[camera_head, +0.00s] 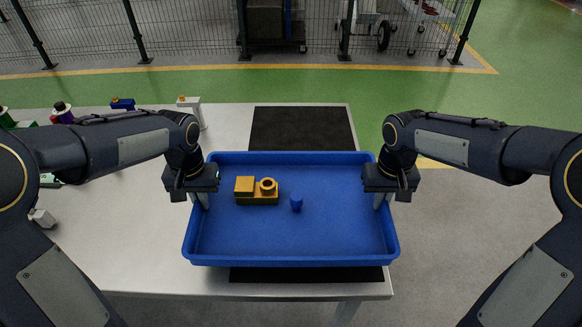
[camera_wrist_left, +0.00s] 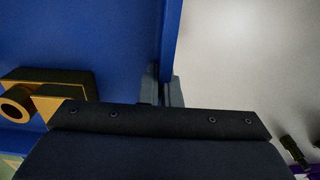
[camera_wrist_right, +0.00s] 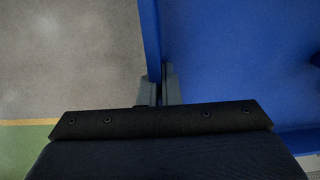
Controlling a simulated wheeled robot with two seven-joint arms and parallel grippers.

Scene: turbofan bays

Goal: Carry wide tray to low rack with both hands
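The wide blue tray (camera_head: 290,258) sits over the black mat at the right end of the table. I do not make out the low rack.
The pale table (camera_head: 130,250) holds several small items at its left, and a white-grey item (camera_head: 192,108) stands at its back. The black mat (camera_head: 300,128) shows behind the tray. A wire fence (camera_head: 190,35) stands beyond a green floor. Grey floor (camera_head: 470,230) is open at right.

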